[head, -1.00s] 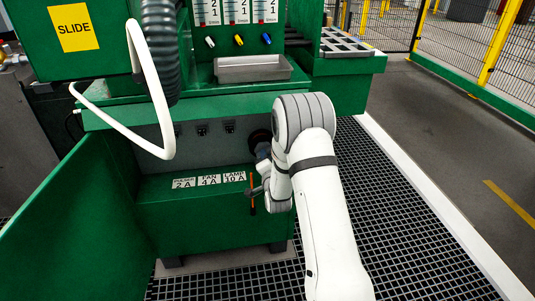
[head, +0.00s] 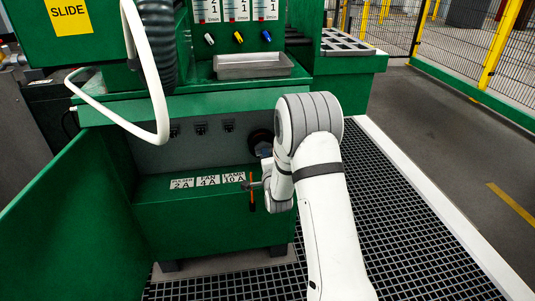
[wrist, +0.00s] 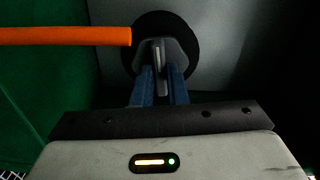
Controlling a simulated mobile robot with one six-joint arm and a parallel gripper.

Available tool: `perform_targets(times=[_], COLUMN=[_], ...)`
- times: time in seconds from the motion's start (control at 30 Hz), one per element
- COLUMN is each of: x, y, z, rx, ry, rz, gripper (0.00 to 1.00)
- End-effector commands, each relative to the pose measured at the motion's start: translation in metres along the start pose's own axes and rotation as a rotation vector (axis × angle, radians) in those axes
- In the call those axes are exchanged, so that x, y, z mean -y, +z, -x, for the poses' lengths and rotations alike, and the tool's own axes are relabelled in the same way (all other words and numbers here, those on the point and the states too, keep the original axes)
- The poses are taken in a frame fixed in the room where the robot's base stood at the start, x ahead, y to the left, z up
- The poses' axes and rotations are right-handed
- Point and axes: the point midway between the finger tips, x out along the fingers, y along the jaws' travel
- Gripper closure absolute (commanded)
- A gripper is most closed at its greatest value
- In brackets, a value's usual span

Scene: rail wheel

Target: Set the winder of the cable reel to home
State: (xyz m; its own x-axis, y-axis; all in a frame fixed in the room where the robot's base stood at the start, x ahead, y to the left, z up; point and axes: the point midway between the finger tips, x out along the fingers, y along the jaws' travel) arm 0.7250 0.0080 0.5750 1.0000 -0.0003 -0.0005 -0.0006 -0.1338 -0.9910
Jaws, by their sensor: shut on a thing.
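The winder of the cable reel is a grey grip (wrist: 160,55) in front of a round black disc (wrist: 188,28) in the wrist view. In the head view the dark disc (head: 260,138) shows on the grey panel, partly hidden by my arm. My gripper (wrist: 160,80) is shut on the grey grip, with a blue finger on either side. In the head view my wrist and the small blue fingers are by the disc, but the hold itself is hidden. I cannot read any home mark.
An orange bar (wrist: 65,36) reaches in from the left in the wrist view, ending beside the disc. A green ledge with labels (head: 208,181) lies below the panel. A white hose (head: 158,95) hangs left. A grey tray (head: 252,66) stands above. Grating floor lies right.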

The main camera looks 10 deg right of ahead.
Motion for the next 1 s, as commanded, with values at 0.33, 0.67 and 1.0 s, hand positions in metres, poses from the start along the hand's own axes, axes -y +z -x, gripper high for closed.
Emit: perform_targets(times=[0.33, 0.67, 1.0], x=[-0.0038, -0.0019, -0.0044], y=[0.0009, 0.0006, 0.0009], z=[0.0007, 0.0009, 0.0008], rx=[0.001, 0.001, 0.001], ry=[0.003, 0.005, 0.002], rz=[-0.250, -0.304, -0.426], gripper=[1.00, 1.00, 1.00])
